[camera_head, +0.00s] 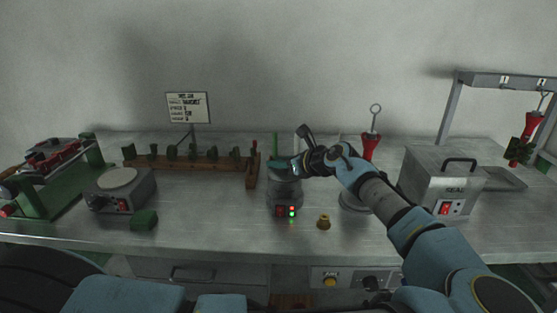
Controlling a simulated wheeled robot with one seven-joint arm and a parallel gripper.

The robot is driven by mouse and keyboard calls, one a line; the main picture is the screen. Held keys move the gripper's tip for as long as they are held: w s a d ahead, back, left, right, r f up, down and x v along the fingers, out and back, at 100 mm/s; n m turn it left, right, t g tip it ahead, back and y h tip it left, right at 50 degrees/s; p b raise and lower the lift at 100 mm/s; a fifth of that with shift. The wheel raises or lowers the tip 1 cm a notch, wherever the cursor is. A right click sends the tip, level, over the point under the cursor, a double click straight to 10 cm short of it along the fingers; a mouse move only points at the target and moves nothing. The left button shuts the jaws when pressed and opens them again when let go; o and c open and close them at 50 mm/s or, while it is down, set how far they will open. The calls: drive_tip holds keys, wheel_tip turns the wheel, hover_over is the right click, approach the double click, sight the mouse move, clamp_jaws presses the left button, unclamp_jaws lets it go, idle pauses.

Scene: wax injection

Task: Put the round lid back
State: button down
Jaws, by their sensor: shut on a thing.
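A grey cylindrical wax pot (286,193) stands mid-table, with small red and green lights low on its front. My gripper (295,163) reaches in from the right at the height of the pot's top. It is shut on what looks like the dark round lid (279,167), just over the pot's mouth. My gripper and wrist hide part of the lid and the pot's rim. I cannot tell whether the lid touches the rim.
A small brass piece (323,222) lies right of the pot. A red-handled tool (370,147) stands behind my arm. A grey SEAL box (440,183) is at right. A wooden rack (190,164), a hot plate (120,190) and a green block (144,220) are at left.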

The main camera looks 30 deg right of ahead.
drive_tip(key=shift+f, duration=0.15)
drive_tip(key=shift+f, duration=0.1)
drive_tip(key=shift+f, duration=0.15)
drive_tip(key=c, duration=0.6)
unclamp_jaws()
drive_tip(key=shift+s+r, duration=0.15)
drive_tip(key=shift+r, duration=0.25)
drive_tip(key=v, duration=0.6)
drive_tip(key=shift+d+f+p, duration=0.1)
drive_tip(key=shift+f+p, duration=0.05)
drive_tip(key=shift+p, duration=0.25)
drive_tip(key=shift+f+b, duration=0.35)
drive_tip(key=shift+b, duration=0.7)
drive_tip(key=shift+d+b, duration=0.3)
drive_tip(key=shift+b, duration=0.3)
drive_tip(key=d+b, duration=0.1)
drive_tip(key=b, duration=0.3)
drive_tip(key=shift+s+b, duration=0.15)
drive_tip(key=shift+b, duration=0.25)
